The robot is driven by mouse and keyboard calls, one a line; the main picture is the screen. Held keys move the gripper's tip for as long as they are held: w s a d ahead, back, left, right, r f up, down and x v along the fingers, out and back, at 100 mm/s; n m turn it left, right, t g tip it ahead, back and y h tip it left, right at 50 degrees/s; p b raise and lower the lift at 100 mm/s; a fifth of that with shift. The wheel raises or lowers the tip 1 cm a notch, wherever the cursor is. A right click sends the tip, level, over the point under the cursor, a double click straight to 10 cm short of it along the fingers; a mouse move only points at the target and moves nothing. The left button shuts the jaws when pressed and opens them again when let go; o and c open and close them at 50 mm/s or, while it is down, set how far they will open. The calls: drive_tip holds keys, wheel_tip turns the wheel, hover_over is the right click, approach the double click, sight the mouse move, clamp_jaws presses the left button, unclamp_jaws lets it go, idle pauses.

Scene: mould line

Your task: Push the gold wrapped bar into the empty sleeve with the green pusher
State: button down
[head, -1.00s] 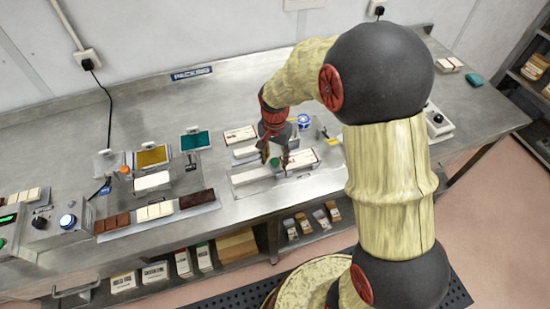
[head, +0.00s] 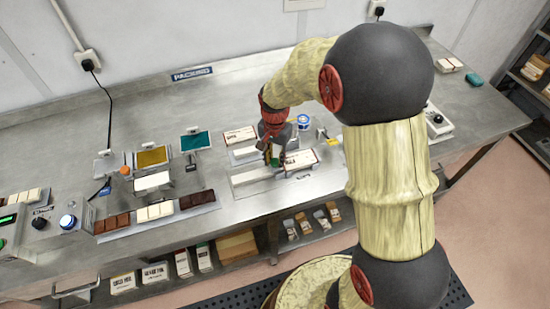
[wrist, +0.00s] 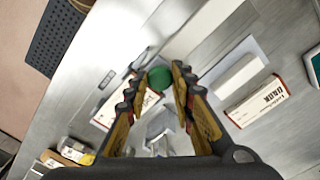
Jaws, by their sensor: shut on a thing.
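My gripper (head: 274,158) is at the packing fixture on the bench. In the wrist view my gripper (wrist: 156,82) has its fingers closed on the round green top of the pusher (wrist: 159,77); some green also shows between the fingers in the head view. A white sleeve with dark red edging (head: 301,159) lies just right of the gripper in the head view. A long pale strip (head: 249,175) runs leftward from the gripper, in line with the sleeve. I cannot make out the gold wrapped bar; the fingers cover part of this line.
A printed box (head: 239,134) and a white block (wrist: 238,76) lie behind the line. A blue round item (head: 303,121) stands behind right. Chocolate bars on a tray (head: 160,223) and gold (head: 152,157) and teal (head: 195,141) squares are on the left.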

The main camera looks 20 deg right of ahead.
idle(0.3)
drive_tip(key=a+p, duration=0.2)
drive_tip(key=a, duration=1.3)
drive_tip(key=c, duration=1.6)
unclamp_jaws()
drive_tip(key=shift+a, duration=0.2)
drive_tip(key=shift+o, duration=0.5)
drive_tip(key=shift+d+r, duration=0.1)
drive_tip(key=shift+r, duration=0.05)
wheel_tip(320, 180, up, 12)
